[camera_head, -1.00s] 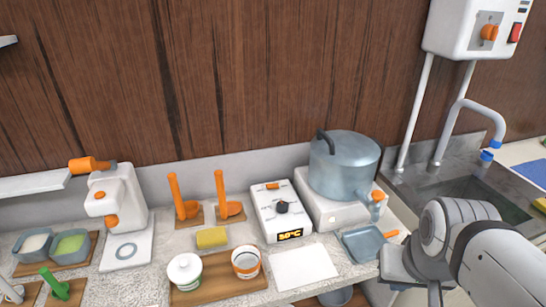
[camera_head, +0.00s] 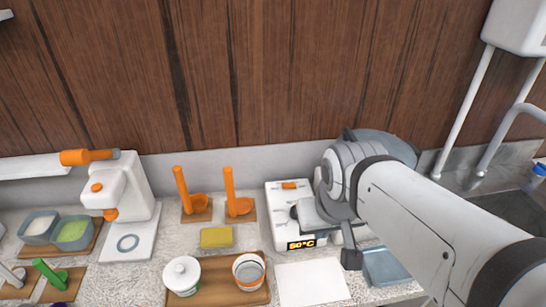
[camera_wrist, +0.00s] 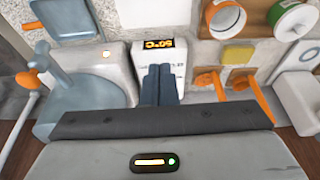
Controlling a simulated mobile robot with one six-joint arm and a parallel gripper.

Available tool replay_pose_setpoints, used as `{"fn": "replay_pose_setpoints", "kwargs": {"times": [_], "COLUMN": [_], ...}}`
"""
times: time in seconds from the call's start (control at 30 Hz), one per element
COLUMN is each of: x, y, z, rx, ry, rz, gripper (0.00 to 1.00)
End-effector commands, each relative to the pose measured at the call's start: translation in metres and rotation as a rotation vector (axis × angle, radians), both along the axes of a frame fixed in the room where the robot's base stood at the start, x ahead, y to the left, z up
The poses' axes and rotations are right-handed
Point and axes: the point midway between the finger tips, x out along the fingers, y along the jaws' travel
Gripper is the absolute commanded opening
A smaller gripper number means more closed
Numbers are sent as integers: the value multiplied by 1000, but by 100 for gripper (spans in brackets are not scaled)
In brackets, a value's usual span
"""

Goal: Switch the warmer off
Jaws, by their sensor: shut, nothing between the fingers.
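The warmer unit (camera_head: 277,222) is a white box with a lit 50°C display (camera_head: 301,244), a dark knob (camera_head: 294,212) and an orange part (camera_head: 289,185) near its back. In the wrist view its display (camera_wrist: 162,43) is lit too. My gripper (camera_wrist: 160,68) is shut and empty, its dark fingers over the unit's top face just behind the display. They hide the knob in that view; whether they touch it I cannot tell.
A bluish pot (camera_wrist: 90,85) stands on a white base (camera_wrist: 120,75) with a small glowing light, beside the unit. Two orange-handled tools (camera_head: 185,195) stand left.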

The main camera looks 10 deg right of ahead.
Motion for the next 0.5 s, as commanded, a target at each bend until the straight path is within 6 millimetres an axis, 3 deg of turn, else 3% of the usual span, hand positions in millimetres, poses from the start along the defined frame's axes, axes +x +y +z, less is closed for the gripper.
{"fn": "replay_pose_setpoints", "kwargs": {"times": [0.17, 0.27, 0.3, 0.33, 0.5], "x": [5, 21, 32, 42, 113], "y": [0, 0, 15, 17, 16], "z": [0, 3, 4, 5, 9], "rx": [1, 4, 6, 7, 19], "ry": [1, 3, 6, 7, 12], "rz": [0, 0, -5, -4, -3], "gripper": [0, 0, 0, 0, 0]}}
